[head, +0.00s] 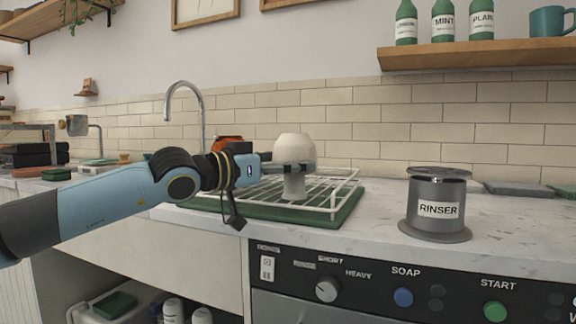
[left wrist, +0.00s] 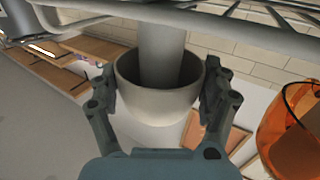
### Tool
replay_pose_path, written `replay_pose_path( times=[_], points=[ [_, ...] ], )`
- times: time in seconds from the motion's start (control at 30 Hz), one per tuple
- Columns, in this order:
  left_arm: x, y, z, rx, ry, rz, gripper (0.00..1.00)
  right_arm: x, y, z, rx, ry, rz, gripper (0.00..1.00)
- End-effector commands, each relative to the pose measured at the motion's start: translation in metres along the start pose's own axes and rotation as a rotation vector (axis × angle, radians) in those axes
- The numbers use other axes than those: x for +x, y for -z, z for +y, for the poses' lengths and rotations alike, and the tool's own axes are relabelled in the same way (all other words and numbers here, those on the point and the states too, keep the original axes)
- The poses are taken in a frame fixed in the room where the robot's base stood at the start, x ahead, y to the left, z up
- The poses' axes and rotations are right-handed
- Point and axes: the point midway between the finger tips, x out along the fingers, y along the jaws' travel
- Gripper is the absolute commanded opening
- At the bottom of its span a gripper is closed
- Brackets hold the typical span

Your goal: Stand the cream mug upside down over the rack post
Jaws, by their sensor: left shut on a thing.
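The cream mug (head: 294,148) is upside down above the dish rack (head: 333,184). My left gripper (head: 289,168) is shut on it from the left, near its lower rim. In the left wrist view, the gripper's two fingers (left wrist: 160,100) press on opposite sides of the mug (left wrist: 160,108). The pale rack post (head: 294,188) stands directly below the mug. In the left wrist view, the post (left wrist: 162,52) runs into the mug's open mouth, with a gap around it. The post's tip is hidden inside. My right gripper is not in view.
The wire rack sits on a green mat (head: 323,220) on the counter. An orange vessel (head: 228,144) is behind my left gripper and also shows in the left wrist view (left wrist: 293,132). A grey rinser (head: 437,205) stands to the right. A tap (head: 186,105) rises behind.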

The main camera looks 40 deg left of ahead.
Motion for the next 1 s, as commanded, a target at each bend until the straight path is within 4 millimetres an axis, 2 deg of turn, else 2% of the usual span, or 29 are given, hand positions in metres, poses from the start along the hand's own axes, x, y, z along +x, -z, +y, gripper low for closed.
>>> replay_pose_path(
  times=[0.4, 0.43, 0.57, 0.87, 1.0],
  points=[
    [0.0, -0.005, 0.0, 0.0, -0.001, 0.001, 0.35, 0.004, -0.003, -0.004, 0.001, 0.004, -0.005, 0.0],
    [0.0, -0.005, 0.0, 0.0, -0.001, 0.001, 0.82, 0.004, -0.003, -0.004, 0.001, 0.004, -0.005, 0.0],
    [0.0, -0.004, 0.0, 0.0, -0.001, 0.001, 0.99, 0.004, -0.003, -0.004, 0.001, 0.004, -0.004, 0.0],
    [0.0, -0.004, 0.0, 0.0, 0.0, -0.001, 1.0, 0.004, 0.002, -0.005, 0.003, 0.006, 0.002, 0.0],
    [0.0, 0.011, 0.0, 0.004, -0.002, 0.001, 1.0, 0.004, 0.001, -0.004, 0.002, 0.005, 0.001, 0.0]
  ],
)
